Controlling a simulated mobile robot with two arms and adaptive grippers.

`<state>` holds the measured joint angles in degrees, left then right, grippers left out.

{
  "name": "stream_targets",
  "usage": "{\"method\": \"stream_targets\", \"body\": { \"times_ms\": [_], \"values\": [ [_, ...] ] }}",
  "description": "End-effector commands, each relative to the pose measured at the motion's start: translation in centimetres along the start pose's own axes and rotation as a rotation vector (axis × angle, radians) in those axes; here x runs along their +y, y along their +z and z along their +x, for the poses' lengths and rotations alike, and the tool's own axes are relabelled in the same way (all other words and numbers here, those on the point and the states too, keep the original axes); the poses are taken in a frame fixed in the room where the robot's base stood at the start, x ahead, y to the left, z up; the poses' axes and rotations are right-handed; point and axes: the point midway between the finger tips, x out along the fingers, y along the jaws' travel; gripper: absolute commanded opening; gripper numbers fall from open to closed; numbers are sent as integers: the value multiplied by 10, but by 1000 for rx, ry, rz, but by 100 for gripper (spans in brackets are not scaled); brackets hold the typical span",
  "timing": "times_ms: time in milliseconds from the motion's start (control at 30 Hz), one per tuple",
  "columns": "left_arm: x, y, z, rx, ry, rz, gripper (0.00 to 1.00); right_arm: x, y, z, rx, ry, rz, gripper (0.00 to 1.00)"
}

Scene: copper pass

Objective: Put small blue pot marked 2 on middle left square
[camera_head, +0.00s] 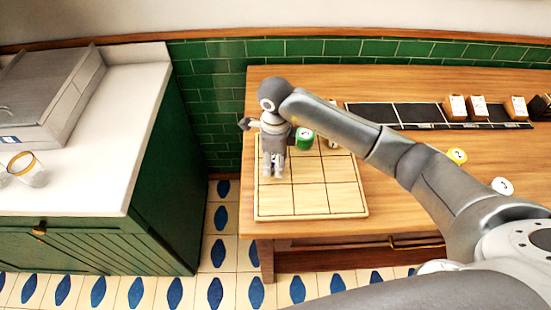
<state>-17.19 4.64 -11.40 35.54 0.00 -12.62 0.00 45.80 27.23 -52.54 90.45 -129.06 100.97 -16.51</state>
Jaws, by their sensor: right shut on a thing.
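The wooden board (328,199) with its grid of squares lies at the left end of the wooden counter. My right gripper (273,174) points down over the board's left column, around the middle left square. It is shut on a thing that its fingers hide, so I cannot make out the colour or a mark. I see no small blue pot marked 2 in the open. A green pot (305,139) with a white top stands in the board's back row, right of the gripper. My left gripper is not in view.
My right arm crosses the counter and partly hides a pale thing (333,143) near the board's back. A black tray (412,113) and several cards on blocks (477,106) line the back.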

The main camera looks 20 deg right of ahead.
Motion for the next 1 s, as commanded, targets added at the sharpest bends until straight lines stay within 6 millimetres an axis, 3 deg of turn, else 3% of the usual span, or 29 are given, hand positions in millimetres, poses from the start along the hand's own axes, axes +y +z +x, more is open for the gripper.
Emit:
{"method": "stream_targets", "body": {
  "times_ms": [100,500,533,700,1000],
  "values": [
    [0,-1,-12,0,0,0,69,0,0,9,-1,1,2,20],
    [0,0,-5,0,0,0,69,-1,0,18,-2,-3,1,20],
    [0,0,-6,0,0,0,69,-1,0,18,-2,-2,1,48],
    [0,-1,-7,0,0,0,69,-1,0,16,-2,-2,1,69],
    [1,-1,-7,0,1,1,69,0,0,16,-2,-2,1,69]
  ]
}}
